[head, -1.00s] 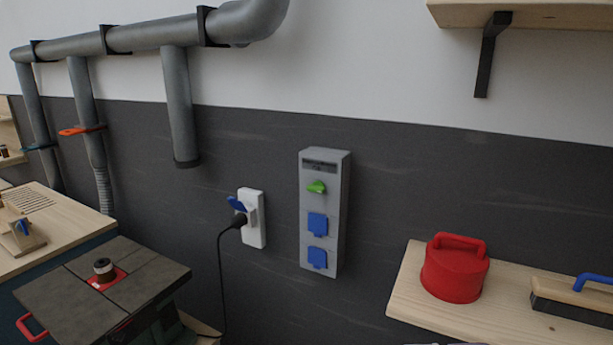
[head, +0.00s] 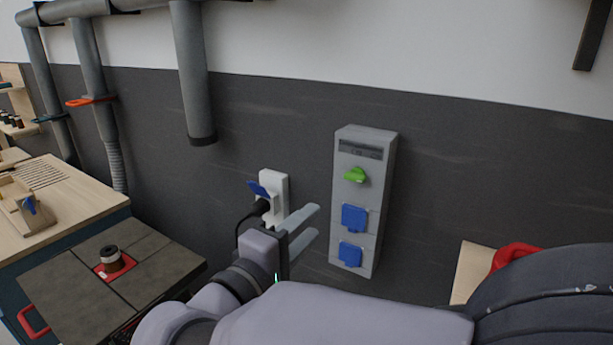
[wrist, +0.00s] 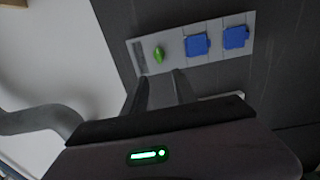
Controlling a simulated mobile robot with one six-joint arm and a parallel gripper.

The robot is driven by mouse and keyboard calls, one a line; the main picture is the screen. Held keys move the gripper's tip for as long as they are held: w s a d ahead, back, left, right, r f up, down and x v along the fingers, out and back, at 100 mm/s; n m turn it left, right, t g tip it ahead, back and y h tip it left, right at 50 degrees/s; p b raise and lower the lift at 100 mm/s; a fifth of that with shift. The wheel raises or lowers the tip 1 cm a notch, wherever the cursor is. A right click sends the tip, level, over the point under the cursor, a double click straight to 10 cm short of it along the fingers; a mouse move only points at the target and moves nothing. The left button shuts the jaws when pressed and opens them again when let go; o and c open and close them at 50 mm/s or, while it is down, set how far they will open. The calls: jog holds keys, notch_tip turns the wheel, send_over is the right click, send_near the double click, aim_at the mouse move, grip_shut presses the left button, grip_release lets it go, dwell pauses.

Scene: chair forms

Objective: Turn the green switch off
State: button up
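The green switch (head: 355,175) is a small knob near the top of a grey box (head: 384,190) on the dark wall. Two blue socket covers sit below it on the same box. In the wrist view the switch (wrist: 159,54) shows near the left end of the box, beyond my fingers. My gripper (head: 310,226) is left of the box and lower than the switch, in front of the white outlet. Its two fingers are apart with nothing between them, and it does not touch the switch.
A white outlet (head: 273,198) with a black plug and cable is on the wall left of the box. A machine table (head: 165,262) stands at the lower left. A wooden shelf (head: 470,272) with a red container (head: 515,255) is at the right, partly hidden by my arm.

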aim_at(353, 179)
jog(key=b+x, duration=0.1)
jog(key=x, duration=0.7)
jog(key=b+x, duration=0.2)
jog(key=x, duration=0.7)
jog(key=shift+w+r, duration=0.2)
jog(key=shift+w, duration=0.1)
grip_shut()
